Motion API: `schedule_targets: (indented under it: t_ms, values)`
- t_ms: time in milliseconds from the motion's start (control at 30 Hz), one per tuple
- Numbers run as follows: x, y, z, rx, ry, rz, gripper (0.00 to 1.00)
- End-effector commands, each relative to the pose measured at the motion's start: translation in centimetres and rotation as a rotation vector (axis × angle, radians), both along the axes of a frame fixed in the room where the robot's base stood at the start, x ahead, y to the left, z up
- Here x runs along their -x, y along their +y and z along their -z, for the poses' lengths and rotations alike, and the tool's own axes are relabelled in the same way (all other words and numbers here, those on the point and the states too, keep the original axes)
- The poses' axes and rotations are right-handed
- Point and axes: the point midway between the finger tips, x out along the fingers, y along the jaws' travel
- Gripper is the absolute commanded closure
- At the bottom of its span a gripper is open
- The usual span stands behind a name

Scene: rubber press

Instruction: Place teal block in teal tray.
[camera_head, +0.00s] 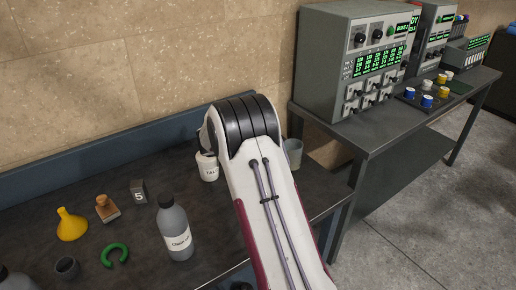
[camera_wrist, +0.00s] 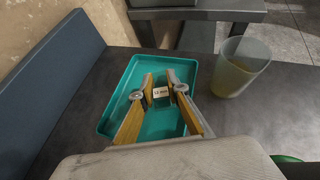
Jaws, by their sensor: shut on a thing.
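The teal tray (camera_wrist: 116,100) lies on the dark bench in the wrist view, with its rim and part of its floor visible. My gripper (camera_wrist: 160,79) is over the tray, its two yellowish fingers shut on a small block with a pale label (camera_wrist: 160,92) reading about "12 mm". I take this to be the teal block; its teal sides are hard to tell from the tray floor. I cannot tell whether it touches the floor. In the head view my arm hides the gripper, block and tray.
A translucent tumbler (camera_wrist: 240,68) stands just right of the tray. A blue back wall strip (camera_wrist: 52,85) runs along the left.

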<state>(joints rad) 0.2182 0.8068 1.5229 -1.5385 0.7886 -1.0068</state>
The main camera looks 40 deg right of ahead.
Motion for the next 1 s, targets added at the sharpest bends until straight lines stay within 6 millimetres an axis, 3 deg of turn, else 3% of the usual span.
schedule_targets:
  t_ms: [400,900,933,1000]
  values:
    - [0.0,0.0,3.5,0.001,0.002,-0.001,1.0]
    - [0.0,0.0,4.1,0.0,0.0,0.0,1.0]
    - [0.0,0.0,4.1,-0.001,0.001,0.001,0.82]
    - [0.0,0.0,4.1,-0.001,0.0,0.0,0.68]
